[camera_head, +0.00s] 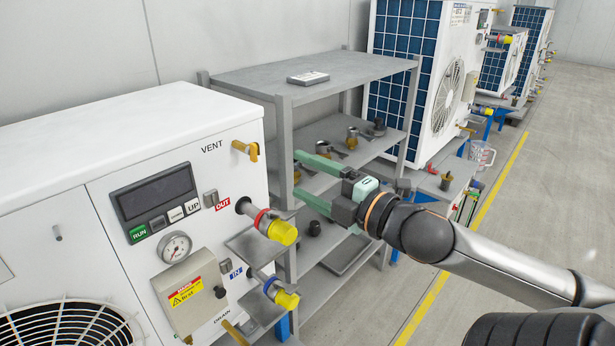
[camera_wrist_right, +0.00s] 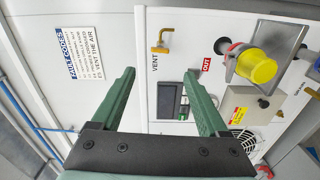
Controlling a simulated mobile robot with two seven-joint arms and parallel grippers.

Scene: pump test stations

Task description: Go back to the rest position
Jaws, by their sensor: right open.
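My right gripper (camera_head: 303,178) reaches in from the right in the head view, in front of the grey shelf rack. Its two green fingers are spread apart with nothing between them. In the right wrist view the open fingers (camera_wrist_right: 160,98) point toward the white pump station. The white station (camera_head: 100,130) fills the left of the head view. Its OUT port has a yellow cap (camera_head: 283,231) with a red ring, and its IN port has a yellow cap (camera_head: 287,300) with a blue ring. My left gripper is not in view.
The grey shelf rack (camera_head: 345,72) holds several small fittings and a flat plate (camera_head: 308,78) on top. More white units (camera_head: 450,75) stand behind it. A brass VENT valve (camera_head: 247,149) sticks out of the station. The floor (camera_head: 560,170) at right is clear beyond a yellow line.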

